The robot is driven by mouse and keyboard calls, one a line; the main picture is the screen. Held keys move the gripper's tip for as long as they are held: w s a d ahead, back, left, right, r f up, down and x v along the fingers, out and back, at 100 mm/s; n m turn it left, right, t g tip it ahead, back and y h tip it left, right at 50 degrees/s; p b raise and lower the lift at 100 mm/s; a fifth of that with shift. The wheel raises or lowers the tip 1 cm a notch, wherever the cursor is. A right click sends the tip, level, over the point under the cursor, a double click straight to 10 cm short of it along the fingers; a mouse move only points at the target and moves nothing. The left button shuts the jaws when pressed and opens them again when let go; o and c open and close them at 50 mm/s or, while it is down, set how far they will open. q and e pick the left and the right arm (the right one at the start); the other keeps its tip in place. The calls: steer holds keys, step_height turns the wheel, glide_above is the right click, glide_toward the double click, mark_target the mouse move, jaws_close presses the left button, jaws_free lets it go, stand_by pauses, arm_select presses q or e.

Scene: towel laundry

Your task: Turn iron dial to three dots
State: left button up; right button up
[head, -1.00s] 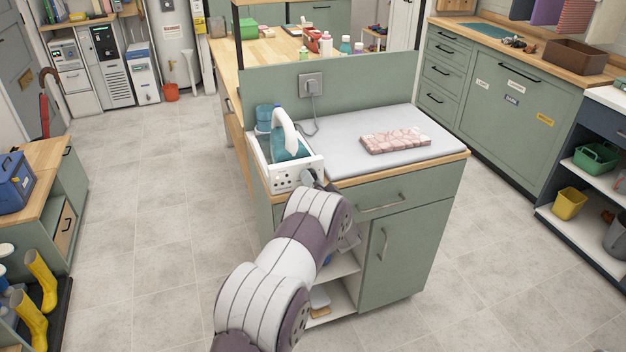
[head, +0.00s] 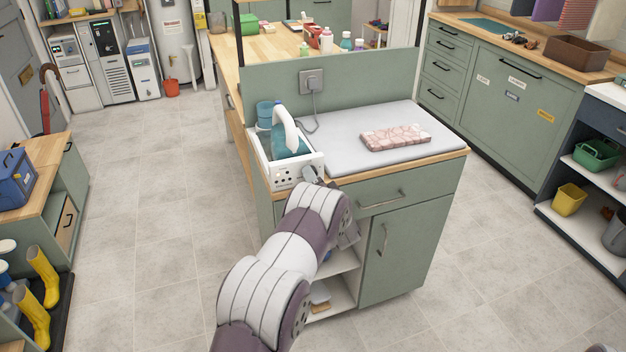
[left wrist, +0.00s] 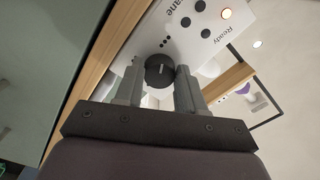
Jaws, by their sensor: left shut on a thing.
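The iron station (head: 282,176) is a white box at the front left corner of the ironing counter, with a teal and white iron (head: 289,135) in it. Its white front panel (left wrist: 213,45) fills the top of the left wrist view, with printed dots, dark round buttons and the word "Ready". The black dial (left wrist: 158,75) bears a pale pointer line. My left gripper (left wrist: 158,80) is shut on the dial, one finger on each side. In the head view, my left gripper (head: 314,177) is at the station's front right, partly hidden by my arm. My right gripper is not in view.
A grey ironing pad (head: 350,145) with a folded pink patterned towel (head: 395,137) lies right of the station. A cord runs to the wall socket (head: 311,81) behind. The counter's wooden front edge (left wrist: 105,75) runs close beside the left gripper. Floor around the counter is clear.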

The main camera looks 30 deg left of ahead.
arm_select(q)
steer(key=o, duration=1)
steer(key=shift+f, duration=0.15)
steer(key=b+v, duration=0.1)
steer(key=v, duration=1.1)
steer(key=shift+s+d, duration=0.2)
steer(key=shift+d, duration=0.1)
